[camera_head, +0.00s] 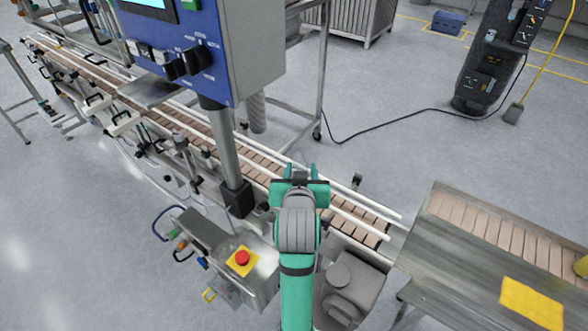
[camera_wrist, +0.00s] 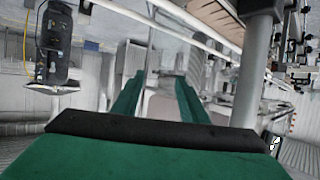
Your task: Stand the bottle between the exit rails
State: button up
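My gripper (camera_head: 300,188) is over the conveyor belt (camera_head: 366,232), just right of the control post, and its body hides the belt beneath it. Its green fingers (camera_wrist: 160,92) stand apart in the wrist view. A pale, partly see-through shape shows between them, but I cannot tell whether it is the bottle. I see no clear outline of a bottle in the head view, only a faint glassy patch by the fingers. The exit rails are two white bars, the far rail (camera_head: 366,198) and the near rail (camera_head: 357,222), running along the belt to its right end.
The control panel (camera_head: 213,50) on its post (camera_head: 225,150) stands close to the left of my gripper. A steel box with a red button (camera_head: 242,258) is in front. A table with a yellow sheet (camera_head: 531,303) and a slatted surface adjoins the belt's right end.

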jog(key=s+a+f, duration=0.2)
jog(key=s+f, duration=1.5)
jog(key=f, duration=0.2)
jog(key=s+t, duration=0.2)
jog(key=s, duration=2.4)
jog(key=shift+a+r+n+y, duration=0.3)
jog(key=shift+a+y, duration=0.05)
jog(key=shift+y, duration=0.05)
jog(key=shift+s, duration=0.1)
jog(key=shift+c, duration=1.1)
